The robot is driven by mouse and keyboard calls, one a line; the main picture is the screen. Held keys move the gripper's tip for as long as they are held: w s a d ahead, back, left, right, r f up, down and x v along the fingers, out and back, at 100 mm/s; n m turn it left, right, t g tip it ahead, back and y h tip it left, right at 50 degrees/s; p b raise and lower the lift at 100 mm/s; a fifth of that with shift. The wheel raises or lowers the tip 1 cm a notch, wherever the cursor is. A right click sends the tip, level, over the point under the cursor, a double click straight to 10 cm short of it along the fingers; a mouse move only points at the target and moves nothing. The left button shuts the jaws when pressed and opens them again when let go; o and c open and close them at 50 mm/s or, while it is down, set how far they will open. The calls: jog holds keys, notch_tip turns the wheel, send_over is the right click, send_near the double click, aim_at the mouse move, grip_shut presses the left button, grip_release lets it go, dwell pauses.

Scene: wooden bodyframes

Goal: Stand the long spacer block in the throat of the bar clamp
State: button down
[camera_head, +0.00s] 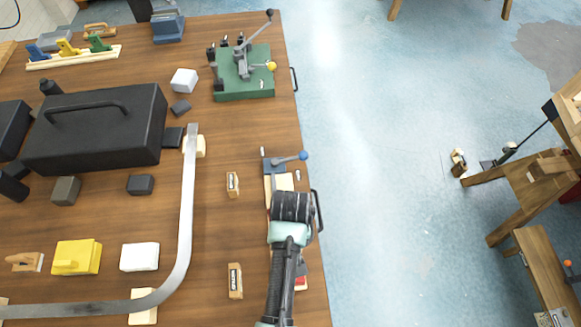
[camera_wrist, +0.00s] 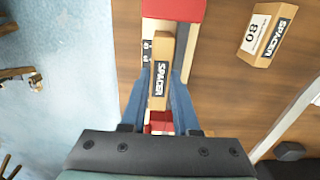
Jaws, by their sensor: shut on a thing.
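My gripper (camera_wrist: 167,82) is shut on a wooden spacer block (camera_wrist: 160,72) with a black SPACER label. Its length marking cannot be read. In the wrist view the block is between the blue fingers, over the pale bar of the bar clamp, between a red jaw (camera_wrist: 173,9) and another red part (camera_wrist: 160,122). I cannot tell whether it touches the clamp. In the head view my gripper (camera_head: 291,208) covers the middle of the bar clamp (camera_head: 278,184) and hides the held block.
Another spacer (camera_head: 232,185) lies left of the clamp; it shows marked 80 in the wrist view (camera_wrist: 266,36). One more spacer (camera_head: 235,280) lies nearer. A bent metal strip (camera_head: 187,200) runs further left. A green toggle fixture (camera_head: 245,85) stands behind. The bench edge is close on the right.

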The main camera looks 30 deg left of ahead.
jog(key=shift+f, duration=0.25)
jog(key=shift+f, duration=0.15)
jog(key=c, duration=0.7)
grip_release()
jog(key=shift+o, duration=0.2)
notch_tip(320, 180, up, 12)
jog(key=shift+r, duration=0.2)
jog(key=shift+w, duration=0.1)
